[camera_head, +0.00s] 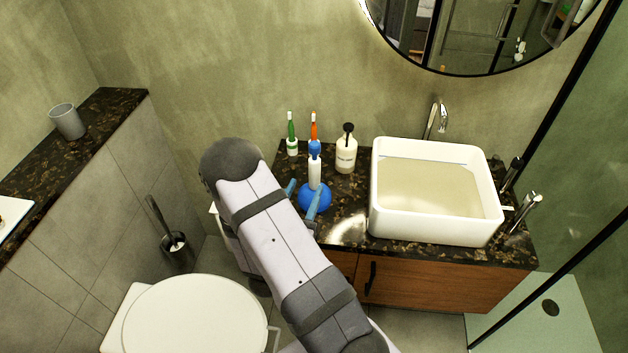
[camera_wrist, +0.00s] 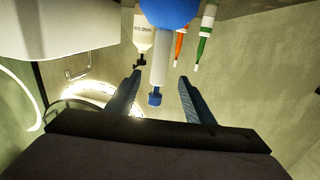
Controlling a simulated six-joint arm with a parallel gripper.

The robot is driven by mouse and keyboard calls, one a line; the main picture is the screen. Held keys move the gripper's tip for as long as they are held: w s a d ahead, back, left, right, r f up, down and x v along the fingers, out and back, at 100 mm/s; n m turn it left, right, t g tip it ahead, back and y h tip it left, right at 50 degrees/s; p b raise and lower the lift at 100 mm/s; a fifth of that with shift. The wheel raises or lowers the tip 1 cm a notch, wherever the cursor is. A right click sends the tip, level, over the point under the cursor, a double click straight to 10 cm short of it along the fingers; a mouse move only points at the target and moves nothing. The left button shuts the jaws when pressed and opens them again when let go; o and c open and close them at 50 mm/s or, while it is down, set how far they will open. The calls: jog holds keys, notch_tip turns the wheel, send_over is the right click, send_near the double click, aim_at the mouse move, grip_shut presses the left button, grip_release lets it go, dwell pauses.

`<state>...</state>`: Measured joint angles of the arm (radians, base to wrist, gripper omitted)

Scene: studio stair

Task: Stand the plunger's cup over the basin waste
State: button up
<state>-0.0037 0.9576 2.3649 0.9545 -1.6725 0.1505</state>
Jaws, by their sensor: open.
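The plunger has a blue cup (camera_head: 315,199), a white handle (camera_head: 315,174) and a blue end knob (camera_head: 314,149). It stands upright, cup down, on the dark counter left of the basin. The white basin (camera_head: 379,215) holds cloudy, yellowish liquid (camera_head: 435,188); its waste cannot be seen. My gripper (camera_head: 309,187) is open at the plunger, its blue fingers low near the cup. In the wrist view, the handle (camera_wrist: 159,60) shows between the two fingertips (camera_wrist: 160,76), with no clear contact; the cup (camera_wrist: 172,12) is at the top edge.
A tall tap (camera_head: 436,118) rises behind the basin. The toilet (camera_head: 195,312) is at lower left. A strip of counter (camera_head: 347,205) between plunger and basin is clear.

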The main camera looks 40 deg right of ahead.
aim_at(313, 169)
jog(key=shift+w+d+r+p, duration=0.15)
jog(key=shift+w+d+r, duration=0.1)
jog(key=shift+d+r, duration=0.25)
jog(key=shift+w+d+r+p, duration=0.15)
jog(key=shift+w+d+r, duration=0.15)
jog(key=shift+r, duration=0.2)
jog(key=shift+f+p+x, duration=0.2)
jog(key=shift+p+x, duration=1.15)
jog(key=shift+x, duration=2.35)
grip_shut()
